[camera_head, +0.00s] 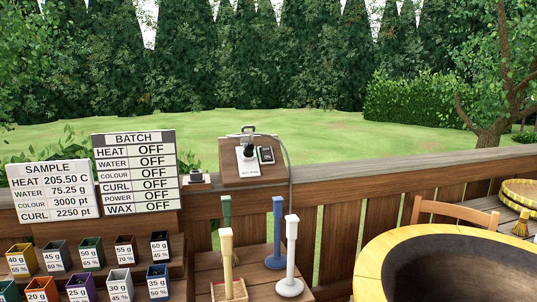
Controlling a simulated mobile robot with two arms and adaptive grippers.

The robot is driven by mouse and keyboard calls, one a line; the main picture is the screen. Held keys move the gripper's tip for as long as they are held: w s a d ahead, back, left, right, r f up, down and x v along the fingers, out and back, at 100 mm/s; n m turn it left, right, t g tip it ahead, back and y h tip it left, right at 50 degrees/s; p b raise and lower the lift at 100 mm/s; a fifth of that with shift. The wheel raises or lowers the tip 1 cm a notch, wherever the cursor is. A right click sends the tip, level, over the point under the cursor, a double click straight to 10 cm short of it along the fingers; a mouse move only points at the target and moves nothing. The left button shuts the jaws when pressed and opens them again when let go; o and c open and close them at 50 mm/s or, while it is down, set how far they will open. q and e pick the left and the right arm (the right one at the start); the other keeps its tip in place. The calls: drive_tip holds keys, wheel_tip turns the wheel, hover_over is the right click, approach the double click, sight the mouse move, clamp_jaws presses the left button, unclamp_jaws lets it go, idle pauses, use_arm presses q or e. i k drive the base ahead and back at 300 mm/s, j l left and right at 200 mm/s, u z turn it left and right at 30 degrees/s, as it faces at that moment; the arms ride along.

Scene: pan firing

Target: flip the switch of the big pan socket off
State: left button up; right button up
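A white socket plate (247,163) is mounted on a slanted wooden board (233,181) on top of the fence rail. A dark plug (249,151) appears to sit in it, and a grey cable (289,165) runs right and down from there. A small dark switch (265,155) with a light frame is beside the plate on its right. Its position is too small to tell. The print under the plug is too small to read. Neither of my grippers is in view.
A SAMPLE board (53,189) and a BATCH board (136,172) reading OFF stand at left, above several small weight-labelled boxes (121,284). Upright tools, including a blue one (277,234), stand below the socket. A large yellow-rimmed round pan (375,262) fills the lower right.

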sight(266, 152)
drive_tip(key=i+j, duration=0.4)
drive_tip(key=i, duration=0.15)
drive_tip(key=i+j, duration=0.35)
drive_tip(key=i, duration=0.25)
drive_tip(key=z, duration=1.7)
